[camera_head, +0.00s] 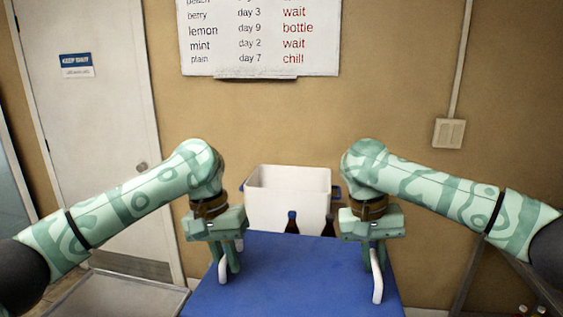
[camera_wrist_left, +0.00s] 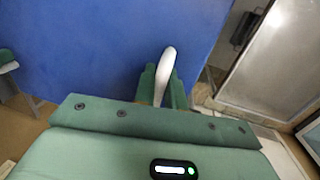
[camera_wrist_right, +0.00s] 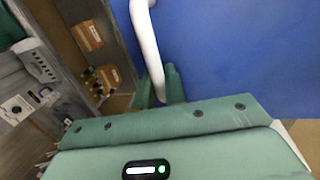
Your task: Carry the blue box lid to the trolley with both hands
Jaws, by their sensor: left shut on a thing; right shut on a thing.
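The blue box lid (camera_head: 295,275) is a flat blue panel with a white handle at each side, held level in front of me. My left gripper (camera_head: 229,268) is shut on the left white handle (camera_head: 223,270). That handle also shows between the fingers in the left wrist view (camera_wrist_left: 166,65). My right gripper (camera_head: 375,262) is shut on the right white handle (camera_head: 378,285), which also shows in the right wrist view (camera_wrist_right: 147,45). The lid's near edge runs out of the head view. I cannot identify the trolley for certain.
A white bin (camera_head: 288,190) with blue side grips stands beyond the lid, with two dark bottles (camera_head: 292,223) before it. A grey metal-edged surface (camera_head: 125,296) lies at lower left. A white door (camera_head: 90,110) and a chart (camera_head: 260,40) are on the tan wall.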

